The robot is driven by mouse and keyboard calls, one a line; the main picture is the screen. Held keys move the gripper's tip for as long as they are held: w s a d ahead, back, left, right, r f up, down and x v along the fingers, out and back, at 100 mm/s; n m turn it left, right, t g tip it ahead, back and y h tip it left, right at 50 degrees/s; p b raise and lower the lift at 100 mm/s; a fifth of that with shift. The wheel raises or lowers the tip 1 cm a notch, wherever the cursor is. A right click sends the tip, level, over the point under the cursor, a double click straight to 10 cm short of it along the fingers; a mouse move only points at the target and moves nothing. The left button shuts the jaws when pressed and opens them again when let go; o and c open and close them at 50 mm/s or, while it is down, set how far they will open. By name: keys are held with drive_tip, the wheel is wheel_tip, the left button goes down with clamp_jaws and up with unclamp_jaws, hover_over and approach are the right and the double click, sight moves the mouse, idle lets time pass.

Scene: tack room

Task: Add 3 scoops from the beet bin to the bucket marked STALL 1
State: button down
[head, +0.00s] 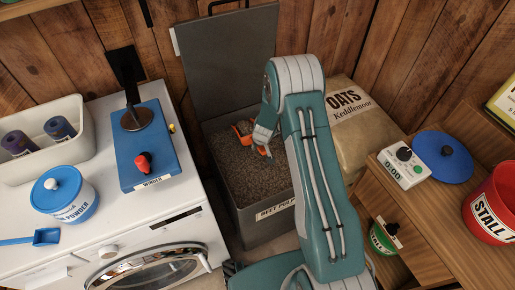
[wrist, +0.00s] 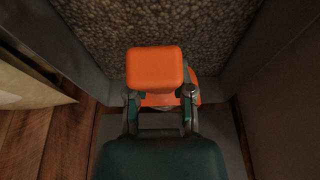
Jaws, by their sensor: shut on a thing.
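The beet bin (head: 266,213) is a grey bin with its lid raised against the wall. It is filled with brown, grainy feed (head: 255,180), and its front label is partly hidden by my arm. My gripper (head: 262,140) is inside the bin's opening, shut on an orange scoop (head: 243,133). In the wrist view the orange scoop (wrist: 155,68) is in front of the feed, near one wall of the bin. Whether it holds feed is not visible. A red bucket (head: 492,205) marked STALL, its number cut off, stands on the wooden shelf at the right edge.
A paper OATS sack (head: 345,130) stands right of the bin. A timer (head: 404,166) and a blue round lid (head: 443,157) are on the wooden unit (head: 430,225), with a green tub (head: 383,238) lower down. A white washer (head: 150,225) with a blue winder box stands left.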

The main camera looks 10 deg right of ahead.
drive_tip(key=shift+t, duration=0.7)
drive_tip(key=shift+w+r+v, duration=0.1)
drive_tip(key=shift+w+v, duration=0.15)
drive_tip(key=shift+v, duration=1)
drive_tip(key=shift+w+r+v, duration=0.15)
drive_tip(key=shift+w+v, duration=0.1)
drive_tip(key=shift+v, duration=1)
drive_tip(key=shift+w+r+v, duration=0.1)
drive_tip(key=shift+w+v, duration=0.2)
drive_tip(key=shift+v, duration=0.95)
